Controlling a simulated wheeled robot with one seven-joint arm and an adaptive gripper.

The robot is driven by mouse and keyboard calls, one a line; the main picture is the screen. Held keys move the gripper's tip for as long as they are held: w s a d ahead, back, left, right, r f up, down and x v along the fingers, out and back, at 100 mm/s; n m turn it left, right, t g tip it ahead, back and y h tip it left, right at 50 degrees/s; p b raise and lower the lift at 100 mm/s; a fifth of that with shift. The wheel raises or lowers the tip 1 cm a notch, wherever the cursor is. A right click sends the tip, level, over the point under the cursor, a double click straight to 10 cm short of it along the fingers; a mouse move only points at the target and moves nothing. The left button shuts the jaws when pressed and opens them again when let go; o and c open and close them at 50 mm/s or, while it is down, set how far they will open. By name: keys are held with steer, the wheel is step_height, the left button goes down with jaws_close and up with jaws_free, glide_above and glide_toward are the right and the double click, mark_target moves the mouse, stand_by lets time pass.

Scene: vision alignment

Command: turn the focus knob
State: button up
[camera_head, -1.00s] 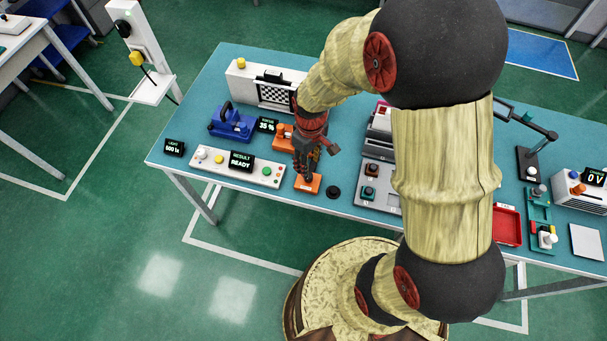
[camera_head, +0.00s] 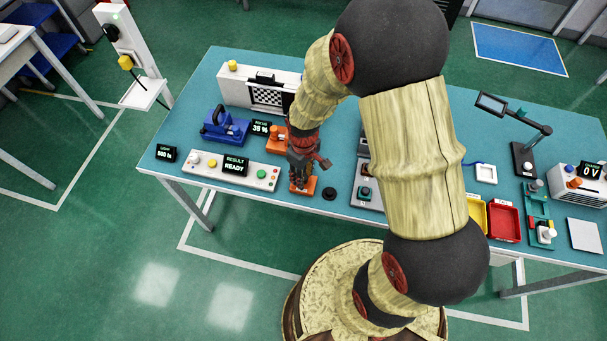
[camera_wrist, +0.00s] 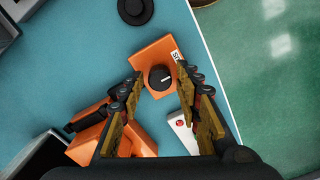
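The focus knob is a black round knob (camera_wrist: 160,78) with a white pointer line, on an orange block (camera_wrist: 149,58) seen in the wrist view. In the head view the orange block (camera_head: 309,181) sits at the table's front edge, its knob hidden by my gripper. My gripper (camera_wrist: 159,79) is open, one finger on each side of the knob, with a visible gap on both sides. In the head view my gripper (camera_head: 302,184) points down over the block. I cannot tell how far down the knob the fingertips reach. The focus display (camera_head: 261,128) shows a percentage, perhaps 38 %.
A white panel (camera_head: 208,170) with a RESULT READY display lies left of the block. A black disc (camera_head: 329,193) lies close on the right. Behind are another orange part (camera_head: 275,141), a blue fixture (camera_head: 226,128) and a checkerboard unit (camera_head: 235,89).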

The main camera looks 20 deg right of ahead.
jaws_close()
steer(key=shift+m, duration=0.3)
steer(key=shift+m+p, duration=0.95)
steer(key=shift+m, duration=1.65)
steer(key=shift+o, duration=1.3)
jaws_free()
steer(key=shift+r, duration=0.15)
